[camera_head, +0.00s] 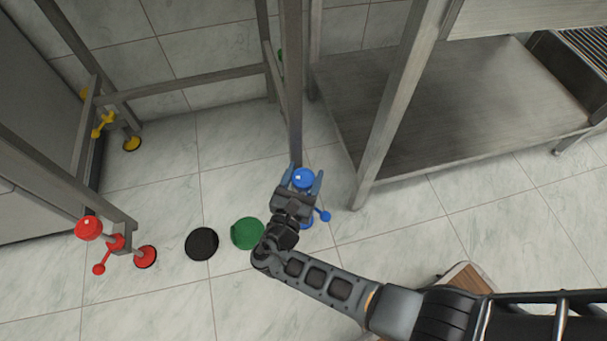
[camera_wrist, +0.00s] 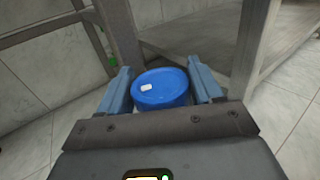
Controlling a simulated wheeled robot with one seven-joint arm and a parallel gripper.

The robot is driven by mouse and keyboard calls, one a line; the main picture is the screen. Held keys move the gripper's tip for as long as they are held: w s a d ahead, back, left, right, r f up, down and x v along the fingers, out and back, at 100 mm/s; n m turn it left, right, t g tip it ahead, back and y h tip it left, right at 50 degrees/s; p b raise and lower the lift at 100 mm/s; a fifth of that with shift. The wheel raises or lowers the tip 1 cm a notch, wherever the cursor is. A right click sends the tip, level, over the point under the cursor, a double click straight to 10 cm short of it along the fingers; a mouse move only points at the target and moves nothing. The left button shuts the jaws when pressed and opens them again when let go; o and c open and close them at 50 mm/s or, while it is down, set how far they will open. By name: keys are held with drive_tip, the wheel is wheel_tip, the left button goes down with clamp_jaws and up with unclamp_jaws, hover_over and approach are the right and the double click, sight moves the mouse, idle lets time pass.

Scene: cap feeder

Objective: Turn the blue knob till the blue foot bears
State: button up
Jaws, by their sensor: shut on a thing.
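The blue knob (camera_head: 304,178) is round with a small white mark on its top. It sits at the lower end of a metal leg, right of the picture's middle in the head view. In the wrist view the blue knob (camera_wrist: 160,88) lies between the two blue-grey fingers. My gripper (camera_head: 302,182) is shut on it from the sides. A blue arm with a ball end (camera_head: 323,216) sticks out below my gripper. The blue foot (camera_head: 308,223) shows only as a sliver by my gripper, so I cannot tell whether it touches the floor.
A red knob (camera_head: 88,228) and red foot (camera_head: 145,257) stand at the left, a yellow foot (camera_head: 132,144) behind them. A black disc (camera_head: 201,244) and a green disc (camera_head: 248,233) lie on the tiles. A metal shelf (camera_head: 450,110) stands at right.

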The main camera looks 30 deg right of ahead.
drive_tip(key=m+g+h, duration=0.1)
drive_tip(key=m+g, duration=0.1)
drive_tip(key=g, duration=0.1)
drive_tip(key=m+g+h, duration=0.2)
drive_tip(key=m+g, duration=0.1)
drive_tip(key=g, duration=0.1)
drive_tip(key=shift+s, duration=0.1)
drive_tip(key=shift+m+g+h, duration=0.3)
drive_tip(key=shift+m+g, duration=0.1)
drive_tip(key=shift+g, duration=0.2)
drive_tip(key=o, duration=1)
drive_tip(key=shift+n+t, duration=0.3)
drive_tip(key=shift+t, duration=0.2)
